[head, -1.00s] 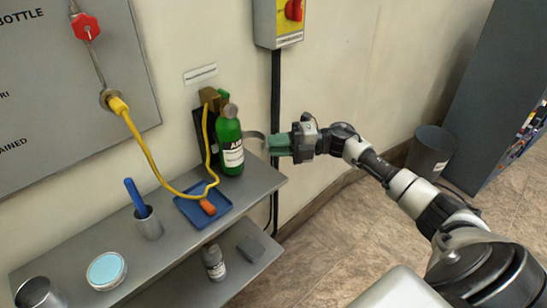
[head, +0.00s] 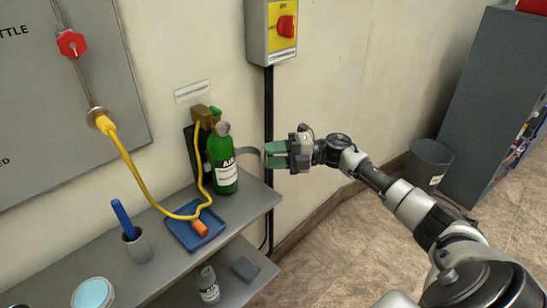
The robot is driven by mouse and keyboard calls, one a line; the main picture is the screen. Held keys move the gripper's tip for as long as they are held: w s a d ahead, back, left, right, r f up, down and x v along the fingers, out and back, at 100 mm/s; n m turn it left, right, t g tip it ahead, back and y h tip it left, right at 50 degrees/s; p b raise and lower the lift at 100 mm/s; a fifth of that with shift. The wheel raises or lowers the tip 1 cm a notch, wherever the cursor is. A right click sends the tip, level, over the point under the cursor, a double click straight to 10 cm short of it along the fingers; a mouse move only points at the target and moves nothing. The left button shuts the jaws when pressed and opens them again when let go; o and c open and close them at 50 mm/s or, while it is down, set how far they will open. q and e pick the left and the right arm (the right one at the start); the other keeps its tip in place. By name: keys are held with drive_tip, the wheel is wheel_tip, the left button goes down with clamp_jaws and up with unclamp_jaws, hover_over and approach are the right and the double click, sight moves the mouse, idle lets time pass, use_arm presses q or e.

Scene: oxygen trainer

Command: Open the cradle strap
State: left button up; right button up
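The green air bottle (head: 222,160) stands upright in its dark cradle (head: 191,147) against the wall, at the back end of the shelf. The cradle strap (head: 248,152) is a grey curved band that sticks out to the right of the bottle, away from its front, so it stands swung open. My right gripper (head: 276,154) is just right of the strap's free end, with its green fingers pointing left. A gap shows between the fingers, and they look open. Whether a fingertip still touches the strap is hard to tell. My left gripper is not in view.
A yellow hose (head: 148,178) runs from the wall panel (head: 70,120) to the bottle, with its orange part (head: 199,228) over a blue tray (head: 188,239). A cup (head: 138,246) with a blue pen stands on the shelf (head: 258,197). A switch box (head: 259,35) hangs above my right gripper.

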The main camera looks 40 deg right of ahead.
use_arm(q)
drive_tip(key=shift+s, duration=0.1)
use_arm(e)
drive_tip(key=shift+o, duration=0.5)
drive_tip(key=shift+s+a+f, duration=0.1)
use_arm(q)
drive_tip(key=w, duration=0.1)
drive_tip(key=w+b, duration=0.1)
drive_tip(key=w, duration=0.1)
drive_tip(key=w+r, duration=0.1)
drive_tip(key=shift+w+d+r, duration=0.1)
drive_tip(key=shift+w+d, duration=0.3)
use_arm(e)
drive_tip(key=v, duration=1.1)
drive_tip(key=shift+f, duration=0.1)
